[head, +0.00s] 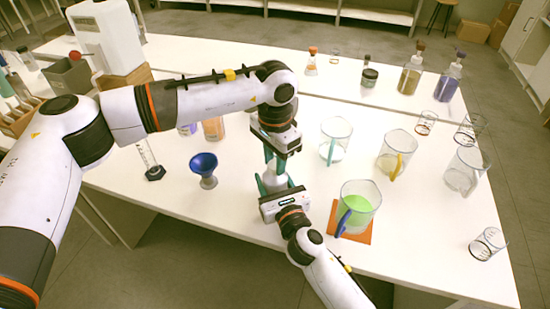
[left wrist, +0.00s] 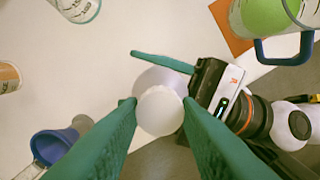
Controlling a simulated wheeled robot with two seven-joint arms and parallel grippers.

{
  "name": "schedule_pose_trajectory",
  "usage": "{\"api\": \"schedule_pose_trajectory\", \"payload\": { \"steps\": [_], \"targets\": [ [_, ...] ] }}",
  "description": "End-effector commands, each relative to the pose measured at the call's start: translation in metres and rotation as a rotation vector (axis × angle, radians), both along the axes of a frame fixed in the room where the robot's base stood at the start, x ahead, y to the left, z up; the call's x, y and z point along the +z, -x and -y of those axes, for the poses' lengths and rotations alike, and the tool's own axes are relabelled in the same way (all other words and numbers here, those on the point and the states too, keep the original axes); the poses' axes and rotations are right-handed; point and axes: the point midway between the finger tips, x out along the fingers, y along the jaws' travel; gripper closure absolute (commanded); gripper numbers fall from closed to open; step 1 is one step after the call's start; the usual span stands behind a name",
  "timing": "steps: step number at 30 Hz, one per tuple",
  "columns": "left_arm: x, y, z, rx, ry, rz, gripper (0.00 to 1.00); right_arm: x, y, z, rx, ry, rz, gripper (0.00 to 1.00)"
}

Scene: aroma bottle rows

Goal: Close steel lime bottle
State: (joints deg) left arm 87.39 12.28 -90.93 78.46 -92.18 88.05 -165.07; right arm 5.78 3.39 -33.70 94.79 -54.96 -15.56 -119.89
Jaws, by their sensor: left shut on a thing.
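A pale bottle (head: 273,182) stands near the front edge of the table, mostly hidden between my two grippers. In the left wrist view, its whitish body (left wrist: 158,79) shows behind a round white cap (left wrist: 160,111). My left gripper (head: 274,163) comes down from above, its green fingers on either side of the cap and shut on it. The cap sits over the bottle's top; whether it is seated cannot be seen. My right gripper (head: 274,186) reaches in from the front. One of its fingers (left wrist: 160,62) lies along the bottle's side, and it looks shut on the body.
A blue funnel (head: 204,168) stands left of the bottle. A beaker of green liquid (head: 359,205) on an orange mat (head: 351,235) is close on the right. Clear beakers (head: 397,150) stand farther right. Several bottles (head: 410,76) stand on the back table.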

Motion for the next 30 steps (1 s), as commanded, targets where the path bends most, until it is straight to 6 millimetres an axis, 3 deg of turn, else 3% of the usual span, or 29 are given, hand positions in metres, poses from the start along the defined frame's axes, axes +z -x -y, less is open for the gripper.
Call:
{"api": "schedule_pose_trajectory", "payload": {
  "steps": [1,5,14,24,30],
  "targets": [
    [0.001,0.0,0.0,0.001,0.001,0.001,0.68,-0.001,0.0,0.0,-0.001,0.001,-0.002,1.0],
    [0.001,0.0,0.0,0.001,0.001,0.001,0.48,-0.001,0.0,0.0,-0.001,0.001,-0.002,1.0],
    [0.002,0.0,0.0,0.002,0.0,0.001,0.48,-0.001,0.0,0.0,-0.001,0.001,-0.002,1.0],
    [0.04,-0.001,0.0,0.003,0.001,0.003,0.48,-0.001,0.0,0.0,-0.001,0.001,-0.002,1.0],
    [0.046,0.0,0.0,0.002,0.0,0.0,0.48,-0.001,0.0,0.0,-0.001,0.001,-0.002,1.0]
  ]
}}
